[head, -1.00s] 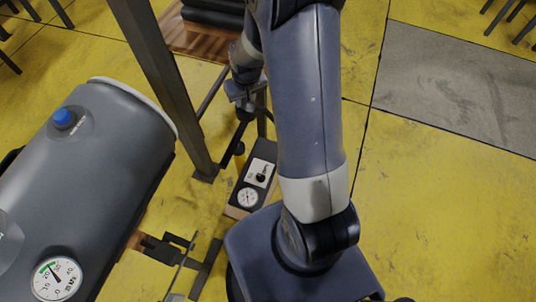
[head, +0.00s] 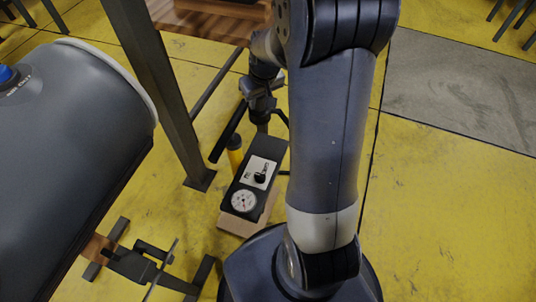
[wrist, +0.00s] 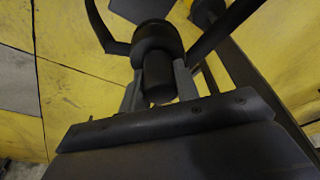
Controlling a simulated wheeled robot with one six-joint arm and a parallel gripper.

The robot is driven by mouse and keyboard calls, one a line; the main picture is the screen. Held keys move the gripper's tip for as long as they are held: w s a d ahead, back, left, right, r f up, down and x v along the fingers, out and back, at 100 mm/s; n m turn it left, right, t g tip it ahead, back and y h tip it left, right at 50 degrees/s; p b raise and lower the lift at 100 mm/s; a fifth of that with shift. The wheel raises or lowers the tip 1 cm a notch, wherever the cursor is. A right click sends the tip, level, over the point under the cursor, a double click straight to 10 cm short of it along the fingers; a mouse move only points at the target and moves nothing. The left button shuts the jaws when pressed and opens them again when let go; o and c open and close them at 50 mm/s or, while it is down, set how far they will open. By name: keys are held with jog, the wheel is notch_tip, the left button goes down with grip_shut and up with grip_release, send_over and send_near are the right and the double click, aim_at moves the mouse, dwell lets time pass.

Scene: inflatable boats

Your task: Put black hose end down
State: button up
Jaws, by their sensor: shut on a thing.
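The black hose end (wrist: 158,72) is a dark cylinder between the two grey fingers of my gripper (wrist: 160,88) in the wrist view. My gripper is shut on it. In the head view my gripper (head: 262,108) points down just behind a small black box with a dial gauge and a knob (head: 256,172). The held end is mostly hidden by the gripper there. A black curved hose part (wrist: 102,25) shows beside the held end in the wrist view. I cannot tell whether the hose end touches anything below.
A steel post (head: 160,95) stands between tank and gripper. A yellow-and-black cylinder (head: 235,155) stands beside the gauge box. The yellow floor (head: 440,220) at right is clear.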

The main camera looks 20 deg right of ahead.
notch_tip(320, 180, down, 7)
jog(key=d+b, duration=0.2)
jog(key=b, duration=0.7)
jog(key=shift+s+d+r+n, duration=0.15)
jog(key=shift+s+r+n, duration=0.05)
jog(key=shift+n, duration=0.1)
jog(key=b+x, duration=0.1)
jog(key=x, duration=0.2)
jog(key=s+b+x, duration=0.1)
jog(key=b+x, duration=0.1)
jog(key=x, duration=0.1)
jog(key=s+b+x, duration=0.1)
jog(key=x, duration=0.2)
jog(key=shift+s+d+f, duration=0.1)
jog(key=shift+f, duration=0.55)
jog(key=shift+c, duration=0.5)
jog(key=o, duration=1.1)
jog(key=shift+r, duration=0.1)
jog(key=p+v, duration=0.4)
jog(key=v, duration=0.8)
